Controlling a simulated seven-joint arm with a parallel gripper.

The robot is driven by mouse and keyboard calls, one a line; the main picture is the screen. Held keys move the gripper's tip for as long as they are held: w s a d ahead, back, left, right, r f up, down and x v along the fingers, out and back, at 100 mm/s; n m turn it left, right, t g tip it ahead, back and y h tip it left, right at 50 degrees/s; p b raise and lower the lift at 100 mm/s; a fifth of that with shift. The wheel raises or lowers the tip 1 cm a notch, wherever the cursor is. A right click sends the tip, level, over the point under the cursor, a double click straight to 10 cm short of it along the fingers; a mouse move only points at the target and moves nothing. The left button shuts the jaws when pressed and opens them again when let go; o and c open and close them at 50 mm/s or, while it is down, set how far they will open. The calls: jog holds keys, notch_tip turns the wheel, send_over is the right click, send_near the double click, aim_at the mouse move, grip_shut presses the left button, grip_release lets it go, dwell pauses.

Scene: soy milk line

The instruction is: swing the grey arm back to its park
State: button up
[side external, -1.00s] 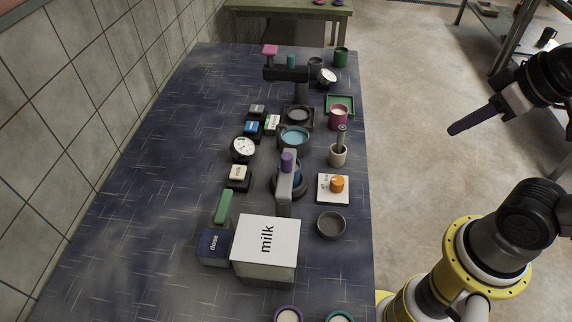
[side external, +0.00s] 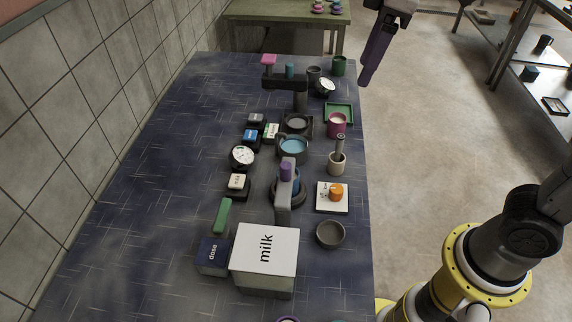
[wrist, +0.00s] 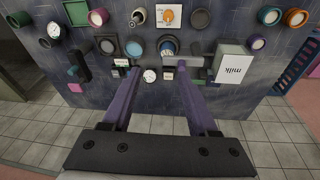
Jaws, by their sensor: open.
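A light grey arm (side external: 285,205) with a purple knob (side external: 286,169) reaches from the milk box (side external: 266,250) over a dark round base with a blue part. In the wrist view this grey arm (wrist: 187,62) lies near the right finger, partly hidden. My gripper (side external: 365,80) is high beside the table's far right part, fingers angled down, empty and apart from everything. In the wrist view my gripper (wrist: 158,68) shows two purple fingers spread wide. A second, dark arm (side external: 285,82) on a post, with pink and teal parts, stands at the back.
A dial (side external: 242,157), small labelled blocks, a blue-filled bowl (side external: 292,148) and a burgundy cup (side external: 337,124) crowd the middle. A white plate (side external: 332,197) with an orange knob and a dark dish (side external: 330,235) are on the right. The table's left side is clear.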

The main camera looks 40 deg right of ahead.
jog(key=w+a+f+n+g, duration=0.2)
jog(key=w+a+f, duration=0.2)
jog(key=w+a, duration=0.3)
jog(key=n, duration=0.1)
send_over(286, 164)
notch_tip(286, 164, down, 5)
jog(key=shift+g+h, duration=0.3)
notch_tip(286, 164, down, 13)
jog(key=shift+f, duration=0.1)
jog(key=shift+c, duration=0.3)
grip_shut()
dwell(0.5)
